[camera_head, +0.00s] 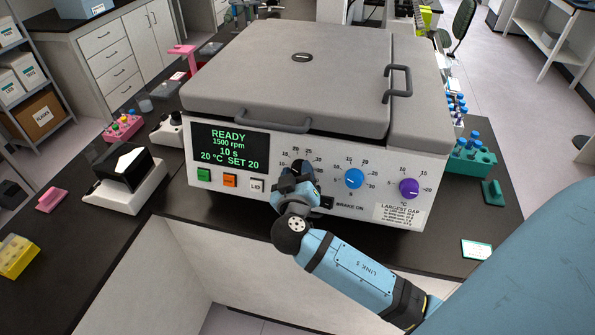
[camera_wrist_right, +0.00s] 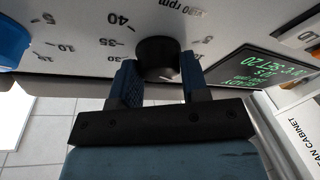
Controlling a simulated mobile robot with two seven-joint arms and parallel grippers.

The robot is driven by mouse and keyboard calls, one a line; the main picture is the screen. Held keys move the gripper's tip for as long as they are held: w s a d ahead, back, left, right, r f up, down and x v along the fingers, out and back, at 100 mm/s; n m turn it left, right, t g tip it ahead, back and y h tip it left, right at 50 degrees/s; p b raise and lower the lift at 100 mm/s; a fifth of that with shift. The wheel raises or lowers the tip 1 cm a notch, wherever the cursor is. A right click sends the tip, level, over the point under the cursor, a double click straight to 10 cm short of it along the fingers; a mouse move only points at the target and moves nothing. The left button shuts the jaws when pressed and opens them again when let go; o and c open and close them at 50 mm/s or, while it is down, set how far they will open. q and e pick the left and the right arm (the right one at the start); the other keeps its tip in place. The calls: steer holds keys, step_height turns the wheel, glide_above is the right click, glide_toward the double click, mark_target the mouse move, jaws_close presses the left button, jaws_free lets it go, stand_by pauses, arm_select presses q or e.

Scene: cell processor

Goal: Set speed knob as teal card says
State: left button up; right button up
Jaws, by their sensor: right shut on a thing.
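The grey centrifuge (camera_head: 290,75) stands on the dark bench. Its display (camera_head: 230,148) reads READY, 1500 rpm, 10 s, 20 °C SET 20. The black speed knob (camera_wrist_right: 158,58) sits between the fingers of my right gripper (camera_wrist_right: 157,82), which is shut on it; "rpm" and dial numbers such as 35 and 40 show around it. In the head view my right gripper (camera_head: 296,180) covers most of this knob. The teal-edged card (camera_head: 477,249) lies on the bench at the right; its writing is too small to read. My left gripper is not in view.
A blue knob (camera_head: 355,179) and a purple knob (camera_head: 409,188) are right of the gripper. Green, orange and LID (camera_head: 257,185) buttons are left of it. A teal tube rack (camera_head: 473,160) stands at the right, a black-and-white device (camera_head: 125,182) at the left.

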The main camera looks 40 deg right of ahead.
steer(key=n+p, duration=0.1)
steer(key=n, duration=0.1)
steer(key=n+y+p, duration=0.1)
steer(key=n, duration=0.1)
steer(key=shift+r+y, duration=0.2)
steer(key=shift+y, duration=0.1)
steer(key=shift+n+y+p, duration=0.35)
steer(key=shift+n+y, duration=0.05)
steer(key=shift+n, duration=0.8)
steer(key=n+y, duration=0.1)
steer(key=n, duration=0.2)
steer(key=shift+f+n, duration=0.1)
steer(key=shift+n, duration=0.3)
steer(key=shift+n+y, duration=0.4)
steer(key=shift+n, duration=0.3)
steer(key=shift+n+g, duration=0.4)
steer(key=shift+n, duration=0.6)
